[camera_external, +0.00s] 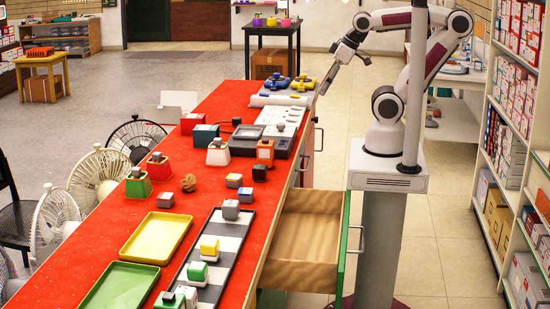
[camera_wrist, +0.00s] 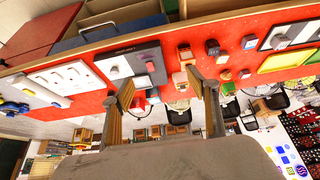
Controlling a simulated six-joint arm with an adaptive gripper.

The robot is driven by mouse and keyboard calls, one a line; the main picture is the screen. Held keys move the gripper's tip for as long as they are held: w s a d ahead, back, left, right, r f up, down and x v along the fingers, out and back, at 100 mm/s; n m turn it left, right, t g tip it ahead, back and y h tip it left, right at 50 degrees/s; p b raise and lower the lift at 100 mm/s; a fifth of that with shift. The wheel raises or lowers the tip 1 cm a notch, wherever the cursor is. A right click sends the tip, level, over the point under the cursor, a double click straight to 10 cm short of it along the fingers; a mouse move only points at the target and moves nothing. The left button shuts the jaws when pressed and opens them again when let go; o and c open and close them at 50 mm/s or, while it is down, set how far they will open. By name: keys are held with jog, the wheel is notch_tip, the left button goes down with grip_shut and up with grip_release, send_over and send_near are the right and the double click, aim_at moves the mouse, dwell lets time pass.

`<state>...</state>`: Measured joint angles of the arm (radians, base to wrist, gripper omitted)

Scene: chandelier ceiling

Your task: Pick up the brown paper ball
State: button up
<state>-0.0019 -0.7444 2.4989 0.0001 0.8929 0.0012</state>
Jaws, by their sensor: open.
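The brown paper ball (camera_external: 189,183) is a small, rough, round brown thing on the red counter (camera_external: 110,270). It lies among small cubes, to the right of a green holder.
Yellow (camera_external: 157,238) and green (camera_external: 120,287) trays and a checkered board (camera_external: 235,238) with cubes lie near the ball. A grey device (camera_external: 262,141) sits farther along. A wooden drawer (camera_external: 305,240) stands open on the right side. Shelves (camera_external: 515,150) line the far right.

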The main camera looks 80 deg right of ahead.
jog(key=w+a+f+t+y, duration=0.15)
jog(key=w+a, duration=0.25)
jog(key=w, duration=0.4)
jog(key=w+a+f+n+t, duration=0.1)
jog(key=w+a+f, duration=0.15)
jog(key=w, duration=0.55)
jog(key=w+a+f+t+y, duration=0.1)
jog(key=w+a+f, duration=0.1)
jog(key=w+a, duration=0.5)
jog(key=n+t+y, duration=0.1)
jog(key=t+y, duration=0.1)
jog(key=y, duration=0.1)
send_near(195, 179)
jog(key=x, duration=0.2)
jog(key=shift+w+f, duration=0.3)
jog(key=shift+f, duration=0.05)
jog(key=shift+w, duration=0.1)
jog(key=shift+x, duration=1.2)
jog(key=shift+w, duration=0.1)
